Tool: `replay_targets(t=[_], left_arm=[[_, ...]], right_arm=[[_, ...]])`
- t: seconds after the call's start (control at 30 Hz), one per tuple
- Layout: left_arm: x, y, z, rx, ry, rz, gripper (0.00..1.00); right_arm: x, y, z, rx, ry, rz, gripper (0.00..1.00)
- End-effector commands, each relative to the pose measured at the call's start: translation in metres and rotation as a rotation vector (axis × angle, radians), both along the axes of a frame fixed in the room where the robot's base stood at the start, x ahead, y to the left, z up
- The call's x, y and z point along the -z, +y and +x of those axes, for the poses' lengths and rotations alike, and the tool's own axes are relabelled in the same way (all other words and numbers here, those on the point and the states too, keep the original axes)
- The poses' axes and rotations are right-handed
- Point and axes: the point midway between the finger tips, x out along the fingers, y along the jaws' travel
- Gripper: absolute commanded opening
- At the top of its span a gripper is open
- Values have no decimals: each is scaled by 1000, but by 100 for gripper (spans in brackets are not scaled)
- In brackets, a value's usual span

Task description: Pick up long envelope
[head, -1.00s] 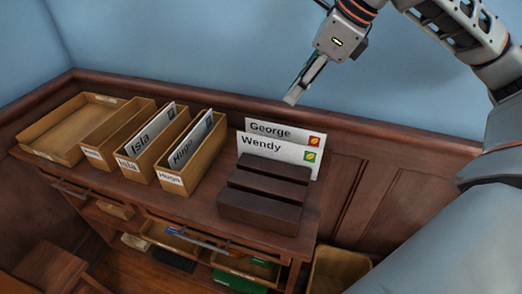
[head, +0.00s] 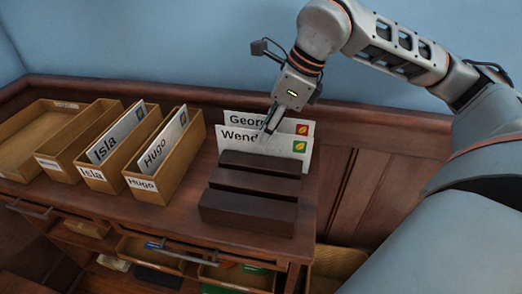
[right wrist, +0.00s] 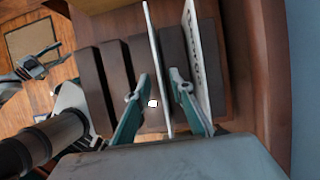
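Two white long envelopes stand upright in a dark slotted wooden holder (head: 248,209). The Wendy envelope (head: 285,145) is in front, with a green stamp. The George envelope (head: 302,127) is behind it, with an orange-red stamp. My right gripper (head: 267,136) points down at them, and one finger covers part of the Wendy lettering. In the right wrist view my right gripper (right wrist: 163,128) is open, one finger each side of the Wendy envelope (right wrist: 156,55), with gaps visible. The George envelope (right wrist: 195,55) is beyond the far finger. What seems my left gripper (right wrist: 36,66) shows small at the left; its state is unclear.
Wooden boxes labelled Isla (head: 93,174) and Hugo (head: 143,183) hold envelopes to the left. An empty box (head: 62,164) and a wide tray (head: 40,148) stand further left. The wall (head: 180,50) is close behind. Shelves with trays are below the top.

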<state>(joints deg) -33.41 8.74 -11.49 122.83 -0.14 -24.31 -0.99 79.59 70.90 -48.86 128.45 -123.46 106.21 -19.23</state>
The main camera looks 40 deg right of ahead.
Motion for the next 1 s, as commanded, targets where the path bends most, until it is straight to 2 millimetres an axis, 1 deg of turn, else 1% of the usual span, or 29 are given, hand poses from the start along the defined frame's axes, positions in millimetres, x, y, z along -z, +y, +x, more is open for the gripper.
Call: replay_targets(t=[0.03, 0.1, 0.33, 0.37, 0.4, 0.43, 0.83, 1.0], left_arm=[[3, -1, -1, 3, 4, -1, 40], [2, -2, -1, 6, 2, -1, 40], [-4, -2, 2, 7, -8, -2, 40], [-4, -2, 2, 7, -8, -2, 40], [-3, -2, 1, 7, -7, -1, 40], [-3, -2, 1, 7, -6, -1, 40], [2, 1, -2, -1, 4, 1, 40], [-1, 0, 0, -5, 0, -2, 40]], right_arm=[[11, 2, 2, -1, 6, 0, 22], [15, 3, 4, 0, 4, -1, 22], [14, 3, 4, 1, 0, 0, 22], [14, 3, 4, 1, 0, 0, 14], [14, 3, 4, 1, 0, 0, 4], [14, 3, 4, 1, 0, 0, 0], [13, 3, 4, 1, 0, -1, 0], [3, 3, 5, 1, -4, 0, 0]])
